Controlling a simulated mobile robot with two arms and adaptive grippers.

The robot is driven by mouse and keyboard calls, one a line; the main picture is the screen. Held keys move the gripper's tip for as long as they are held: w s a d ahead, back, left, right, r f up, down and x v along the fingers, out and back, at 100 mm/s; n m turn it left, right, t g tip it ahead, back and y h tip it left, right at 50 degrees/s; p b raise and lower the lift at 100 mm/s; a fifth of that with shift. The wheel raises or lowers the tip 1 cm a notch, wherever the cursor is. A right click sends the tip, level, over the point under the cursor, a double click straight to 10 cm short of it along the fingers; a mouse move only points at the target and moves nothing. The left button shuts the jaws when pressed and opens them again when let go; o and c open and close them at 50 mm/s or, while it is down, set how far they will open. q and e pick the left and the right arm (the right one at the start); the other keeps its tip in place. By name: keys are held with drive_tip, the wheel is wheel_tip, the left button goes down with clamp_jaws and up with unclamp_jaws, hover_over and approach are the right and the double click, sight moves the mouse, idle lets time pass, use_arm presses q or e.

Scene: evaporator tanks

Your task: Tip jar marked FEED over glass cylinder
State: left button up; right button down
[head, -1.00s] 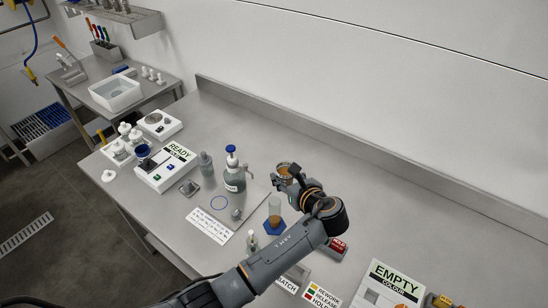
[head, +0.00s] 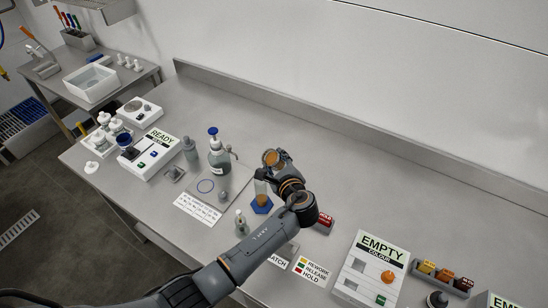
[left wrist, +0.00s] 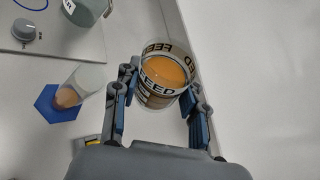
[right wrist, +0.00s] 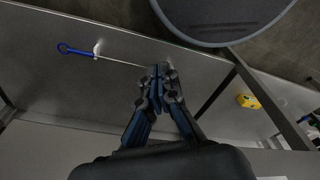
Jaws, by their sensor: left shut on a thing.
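My left gripper (left wrist: 160,95) is shut on the clear jar marked FEED (left wrist: 155,92), which holds orange liquid. The jar also shows in the head view (head: 271,158), raised off the bench; I cannot tell its exact tilt. The glass cylinder (left wrist: 82,80) stands on a blue hexagonal base (left wrist: 50,108), left of the jar in the left wrist view and apart from it. Some orange-brown content shows low in the cylinder, which also appears in the head view (head: 261,190), partly beside my wrist. My right gripper (right wrist: 158,75) is shut and empty, away from the bench top.
A bottle with a blue cap (head: 218,155) stands left of the cylinder on a grey plate with a knob (head: 223,195). A small bottle (head: 241,222) is in front. The EMPTY COLOUR board (head: 372,265) is at right. The bench behind the jar is clear.

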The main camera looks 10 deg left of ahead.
use_arm(q)
drive_tip(key=shift+f, duration=0.3)
drive_tip(key=shift+w, duration=0.1)
use_arm(e)
drive_tip(key=s, duration=0.1)
drive_tip(key=s+d, duration=0.1)
drive_tip(key=shift+s+d+f+g, duration=0.1)
drive_tip(key=shift+s+d+g, duration=0.1)
drive_tip(key=shift+s+g, duration=0.15)
use_arm(q)
drive_tip(key=shift+s+d+f, duration=0.1)
drive_tip(key=shift+s, duration=0.1)
use_arm(e)
drive_tip(key=shift+w, duration=0.15)
drive_tip(key=shift+w, duration=0.3)
use_arm(q)
drive_tip(key=shift+w+n+t, duration=0.1)
drive_tip(key=shift+n+t, duration=0.2)
drive_tip(key=shift+n, duration=0.2)
use_arm(e)
drive_tip(key=shift+a+f, duration=0.15)
drive_tip(key=shift+f, duration=0.05)
use_arm(q)
drive_tip(key=shift+r+n+t+h+b, duration=0.3)
drive_tip(key=shift+r+n+t+b, duration=0.15)
drive_tip(key=shift+n+b, duration=0.3)
use_arm(e)
drive_tip(key=shift+s+f, duration=0.1)
drive_tip(key=shift+f, duration=0.5)
idle(0.9)
